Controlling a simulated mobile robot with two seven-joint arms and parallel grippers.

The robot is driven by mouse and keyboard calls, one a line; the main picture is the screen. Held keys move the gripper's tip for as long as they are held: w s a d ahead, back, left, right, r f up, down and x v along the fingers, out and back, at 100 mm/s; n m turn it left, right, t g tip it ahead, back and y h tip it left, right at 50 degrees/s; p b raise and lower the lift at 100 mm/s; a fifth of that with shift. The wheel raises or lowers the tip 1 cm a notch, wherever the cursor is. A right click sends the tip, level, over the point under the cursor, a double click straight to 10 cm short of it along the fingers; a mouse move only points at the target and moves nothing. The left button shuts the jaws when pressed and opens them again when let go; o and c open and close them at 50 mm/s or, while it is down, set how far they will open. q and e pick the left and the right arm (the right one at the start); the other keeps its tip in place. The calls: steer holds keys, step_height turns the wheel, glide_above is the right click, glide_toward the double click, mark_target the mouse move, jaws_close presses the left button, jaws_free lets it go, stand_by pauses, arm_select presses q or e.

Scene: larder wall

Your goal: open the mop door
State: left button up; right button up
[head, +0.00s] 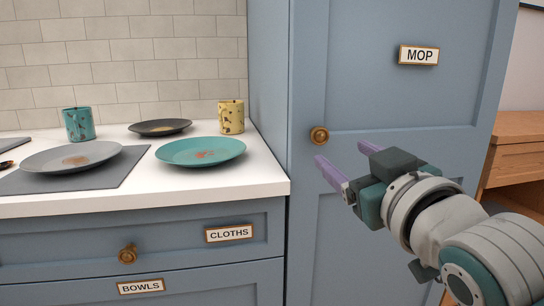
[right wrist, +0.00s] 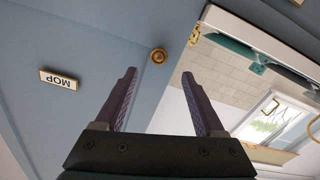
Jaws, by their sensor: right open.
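The mop door (head: 390,90) is a tall blue panelled door with a MOP label (head: 418,55), and it looks shut. Its round brass knob (head: 319,135) sits near the door's left edge. My right gripper (head: 342,163) is open and empty, just below and to the right of the knob in the head view. In the right wrist view the knob (right wrist: 158,56) shows beyond the fingertips, in line with the gap between the two fingers (right wrist: 163,82), apart from both. My left gripper is not in view.
A white counter (head: 240,190) with plates and mugs stands left of the door. Below it are a CLOTHS drawer (head: 170,232) and a BOWLS drawer (head: 210,285), both looking shut. A wooden shelf unit (head: 520,150) stands at the right.

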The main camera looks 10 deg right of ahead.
mark_target(322, 138)
steer(key=w+b, duration=0.2)
steer(key=w, duration=0.7)
steer(key=shift+r, duration=0.1)
steer(key=shift+c, duration=0.3)
jaws_close()
stand_by(0.9)
